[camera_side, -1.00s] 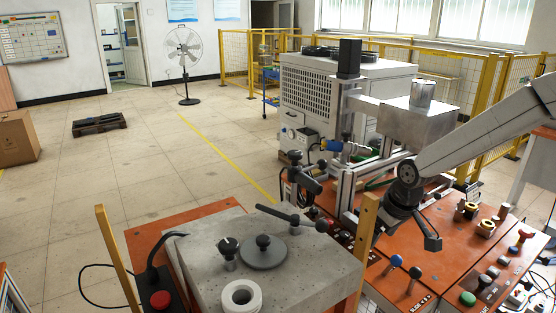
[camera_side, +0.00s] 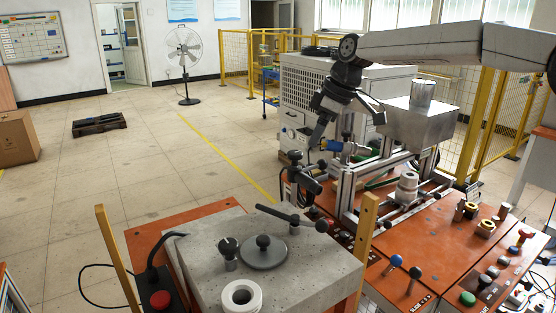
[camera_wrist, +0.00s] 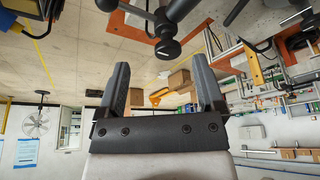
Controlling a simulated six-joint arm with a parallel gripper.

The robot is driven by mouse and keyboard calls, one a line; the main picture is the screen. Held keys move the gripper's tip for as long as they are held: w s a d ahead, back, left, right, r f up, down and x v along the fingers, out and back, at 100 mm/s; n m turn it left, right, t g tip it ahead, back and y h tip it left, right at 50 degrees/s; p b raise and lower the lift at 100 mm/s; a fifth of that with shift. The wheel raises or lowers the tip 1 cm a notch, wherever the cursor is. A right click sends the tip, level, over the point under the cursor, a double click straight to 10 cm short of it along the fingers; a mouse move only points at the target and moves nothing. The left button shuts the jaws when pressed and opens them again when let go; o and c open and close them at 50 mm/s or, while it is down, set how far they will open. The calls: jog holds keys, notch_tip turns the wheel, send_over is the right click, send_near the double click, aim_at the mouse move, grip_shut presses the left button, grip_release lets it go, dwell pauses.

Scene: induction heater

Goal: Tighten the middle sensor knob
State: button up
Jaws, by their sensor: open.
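A black clamp arm with round knobs (camera_side: 303,172) stands at the front left of the metal frame, below a blue and silver cylindrical sensor (camera_side: 333,145). My gripper (camera_side: 345,122) is open, tilted downward, above and behind that clamp arm. In the wrist view my gripper (camera_wrist: 160,66) shows two spread fingers with nothing between them. A round black knob (camera_wrist: 167,48) appears near the gap, at the upper edge of the fingers, apart from them. A second black knob (camera_wrist: 107,4) is cut by the top edge. I cannot tell which knob is the middle one.
A metal box (camera_side: 415,122) with a can on top sits right of my gripper. A white stepped part (camera_side: 407,187) stands on the rails. A concrete-topped table (camera_side: 205,255) is at the front, and an orange panel (camera_side: 440,235) with several knobs at the right.

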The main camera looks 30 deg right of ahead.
aim_at(296, 152)
jog(key=shift+w+a+r+n, duration=0.15)
jog(key=shift+a+r+n, duration=0.05)
jog(key=shift+r, duration=0.3)
jog(key=shift+w+a+r+n, duration=0.1)
jog(key=shift+a+r+n, duration=0.1)
jog(key=shift+r, duration=0.3)
jog(key=shift+w+a+r+n, duration=0.15)
jog(key=shift+a+r+n, duration=0.05)
jog(key=shift+r, duration=0.3)
jog(key=shift+x, duration=3.95)
jog(key=shift+a, duration=0.1)
jog(key=shift+r, duration=0.1)
grip_shut()
